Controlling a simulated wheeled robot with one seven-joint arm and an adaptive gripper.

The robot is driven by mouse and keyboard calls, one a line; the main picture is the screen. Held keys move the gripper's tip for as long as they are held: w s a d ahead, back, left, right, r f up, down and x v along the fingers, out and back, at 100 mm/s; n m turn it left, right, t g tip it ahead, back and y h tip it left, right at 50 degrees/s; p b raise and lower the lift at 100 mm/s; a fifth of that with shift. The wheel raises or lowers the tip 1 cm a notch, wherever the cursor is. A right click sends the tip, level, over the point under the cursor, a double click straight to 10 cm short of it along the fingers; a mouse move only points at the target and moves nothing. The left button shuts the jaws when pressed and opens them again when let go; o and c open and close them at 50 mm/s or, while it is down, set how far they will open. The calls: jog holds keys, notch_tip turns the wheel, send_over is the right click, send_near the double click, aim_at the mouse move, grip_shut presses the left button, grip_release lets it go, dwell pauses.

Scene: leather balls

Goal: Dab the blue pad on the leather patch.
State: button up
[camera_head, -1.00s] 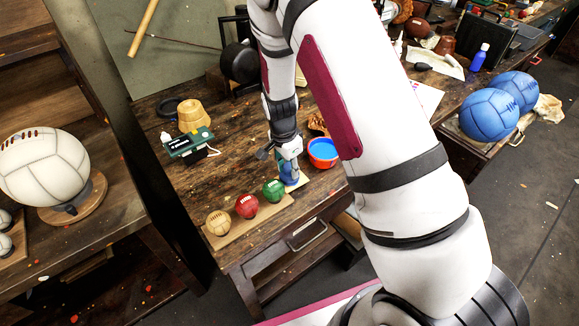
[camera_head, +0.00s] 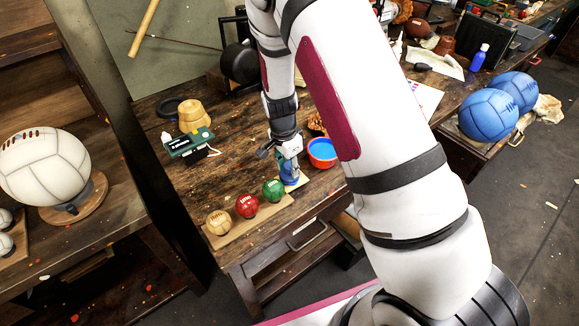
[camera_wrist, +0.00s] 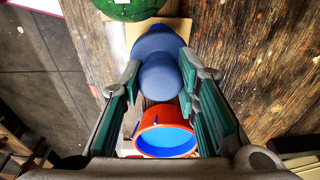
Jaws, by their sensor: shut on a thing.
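The blue pad (camera_wrist: 158,45) has a rounded body and knob, and shows between my fingers in the wrist view. My gripper (camera_wrist: 162,82) is shut on it. The head view shows the blue pad (camera_head: 289,173) below my gripper (camera_head: 288,154) at the table's front edge.
An orange-rimmed bowl of blue paint (camera_head: 322,152) stands just right of my gripper. A green device (camera_head: 190,144) stands farther left.

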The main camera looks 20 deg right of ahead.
jog(key=shift+r+p, duration=0.8)
jog(key=shift+r, duration=2.5)
